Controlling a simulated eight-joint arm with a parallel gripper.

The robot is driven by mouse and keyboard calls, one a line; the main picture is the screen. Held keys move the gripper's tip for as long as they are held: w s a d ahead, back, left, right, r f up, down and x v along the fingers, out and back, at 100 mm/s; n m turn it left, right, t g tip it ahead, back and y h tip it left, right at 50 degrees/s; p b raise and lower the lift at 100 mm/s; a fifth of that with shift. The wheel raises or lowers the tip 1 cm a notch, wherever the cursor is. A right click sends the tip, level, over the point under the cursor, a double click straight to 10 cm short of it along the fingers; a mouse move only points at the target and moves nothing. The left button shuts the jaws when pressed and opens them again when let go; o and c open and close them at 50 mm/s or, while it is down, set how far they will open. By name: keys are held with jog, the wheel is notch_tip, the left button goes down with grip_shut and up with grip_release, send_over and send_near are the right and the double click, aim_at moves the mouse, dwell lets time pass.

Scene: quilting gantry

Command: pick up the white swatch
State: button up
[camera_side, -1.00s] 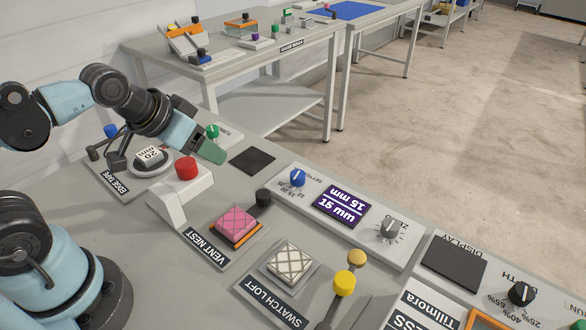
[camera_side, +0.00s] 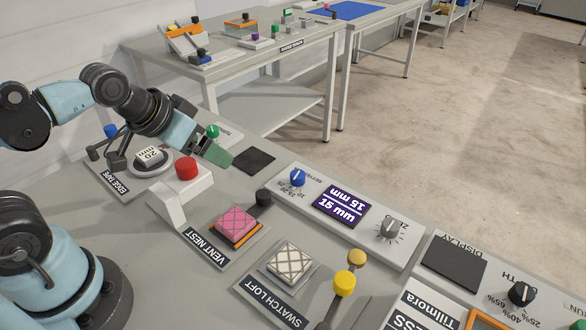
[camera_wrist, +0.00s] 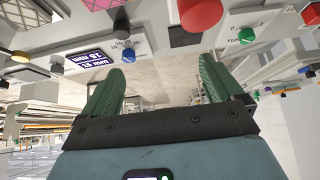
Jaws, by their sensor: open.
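The white swatch (camera_side: 290,262) is a quilted square with dark crossing lines. It lies on a grey plate at the swatch loft station, in the lower middle of the side view. My gripper (camera_side: 217,152) is well up and left of it in the side view, near the green knob and the dark square pad. The green fingers also show in the wrist view (camera_wrist: 160,90), spread apart with nothing between them. In the wrist view part of a pale crossed-line pad shows at the top left edge; I cannot tell whether it is the white swatch.
A pink swatch (camera_side: 237,225) sits in the vent nest beside the white one. A red button (camera_side: 187,169) on a white stand is close to my gripper. A yellow-knobbed lever (camera_side: 344,284) stands right of the white swatch. The display panel (camera_side: 341,206) lies behind it.

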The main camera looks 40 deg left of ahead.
jog(key=g, duration=0.7)
send_over(289, 261)
jog(key=f, duration=0.7)
jog(key=shift+a+f, duration=0.15)
jog(key=shift+a, duration=0.05)
jog(key=shift+d+f, duration=0.15)
jog(key=shift+f, duration=1.15)
jog(key=shift+d+f, duration=0.1)
jog(key=shift+f, duration=1.2)
jog(key=shift+c, duration=0.2)
jog(key=c, duration=1.2)
jog(key=shift+o, duration=0.2)
jog(key=shift+r, duration=0.1)
